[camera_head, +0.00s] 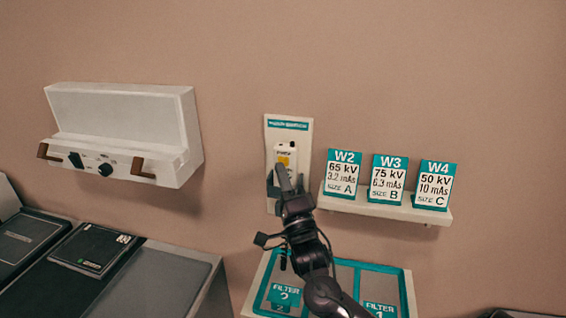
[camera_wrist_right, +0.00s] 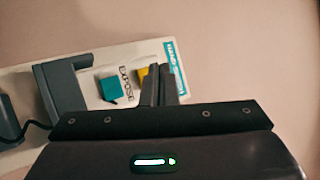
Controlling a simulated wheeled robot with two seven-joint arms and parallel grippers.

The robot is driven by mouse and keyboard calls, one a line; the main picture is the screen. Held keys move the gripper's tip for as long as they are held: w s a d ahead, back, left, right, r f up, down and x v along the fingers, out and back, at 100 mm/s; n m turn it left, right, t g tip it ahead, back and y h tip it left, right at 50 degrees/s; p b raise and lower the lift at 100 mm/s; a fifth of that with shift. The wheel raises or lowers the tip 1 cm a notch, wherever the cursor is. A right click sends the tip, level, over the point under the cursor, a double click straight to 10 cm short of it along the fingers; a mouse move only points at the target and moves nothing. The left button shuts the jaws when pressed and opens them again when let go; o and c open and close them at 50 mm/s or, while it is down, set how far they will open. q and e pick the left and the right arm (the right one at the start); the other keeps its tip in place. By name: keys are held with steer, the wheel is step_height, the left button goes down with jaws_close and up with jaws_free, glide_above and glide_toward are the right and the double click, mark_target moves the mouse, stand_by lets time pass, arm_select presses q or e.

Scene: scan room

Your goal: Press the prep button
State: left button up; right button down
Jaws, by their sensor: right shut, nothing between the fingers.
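A pale hand switch (camera_head: 286,149) hangs on a wall plate (camera_head: 303,132) with a teal label strip. It has a yellow button (camera_head: 284,160), which also shows in the right wrist view (camera_wrist_right: 143,75), partly hidden behind my fingers. I cannot surely read the lettering beside the yellow button. A teal button (camera_wrist_right: 112,89) marked EXPOSE sits left of it in the wrist view. My right gripper (camera_head: 281,168) is shut and empty, its tips at the yellow button. I cannot tell whether they touch it. My left gripper is not in view.
A small shelf (camera_head: 390,208) with cards W2, W3 and W4 is right of the plate. A white wall box (camera_head: 120,130) with brown handles is at left. A teal-lined filter tray (camera_head: 408,283) lies below, and a dark console (camera_head: 95,250) is lower left.

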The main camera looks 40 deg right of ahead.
steer(key=shift+w+d, duration=0.1)
steer(key=shift+d, duration=0.05)
stand_by(0.4)
steer(key=shift+w+d, duration=0.2)
steer(key=shift+w+d+b, duration=0.3)
steer(key=shift+d, duration=0.1)
stand_by(0.9)
steer(key=shift+a, duration=0.1)
steer(key=shift+s+a, duration=0.6)
steer(key=shift+a, duration=0.05)
steer(key=s+a, duration=0.3)
steer(key=shift+s+a+p, duration=0.1)
steer(key=shift+a+p, duration=0.25)
steer(key=shift+p, duration=0.05)
stand_by(0.3)
stand_by(0.6)
